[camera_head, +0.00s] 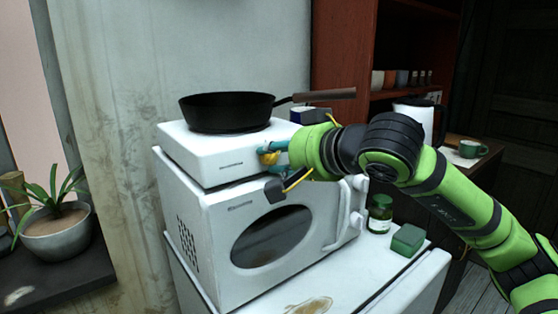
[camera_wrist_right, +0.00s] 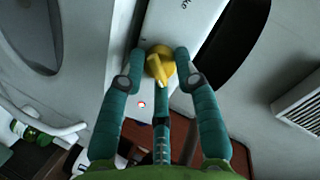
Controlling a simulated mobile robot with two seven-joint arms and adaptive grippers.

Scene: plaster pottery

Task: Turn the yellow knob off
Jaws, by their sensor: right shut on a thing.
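The yellow knob (camera_wrist_right: 158,66) sits on the front face of the white hot plate (camera_head: 226,160). In the head view the knob (camera_head: 270,158) shows partly behind my fingers. My right gripper (camera_wrist_right: 160,62) is at the knob, its teal fingers shut around it from both sides, with a third finger below. In the head view my right gripper (camera_head: 268,153) reaches the plate's front from the right. A small red light (camera_wrist_right: 141,105) shows on the plate's face close to the knob. My left gripper is not in view.
A black pan (camera_head: 228,112) with a brown handle stands on the hot plate. A white microwave (camera_head: 215,235) is beneath it. A green jar (camera_head: 380,214) and a green sponge-like block (camera_head: 408,240) stand to the right. A potted plant (camera_head: 55,230) is at left.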

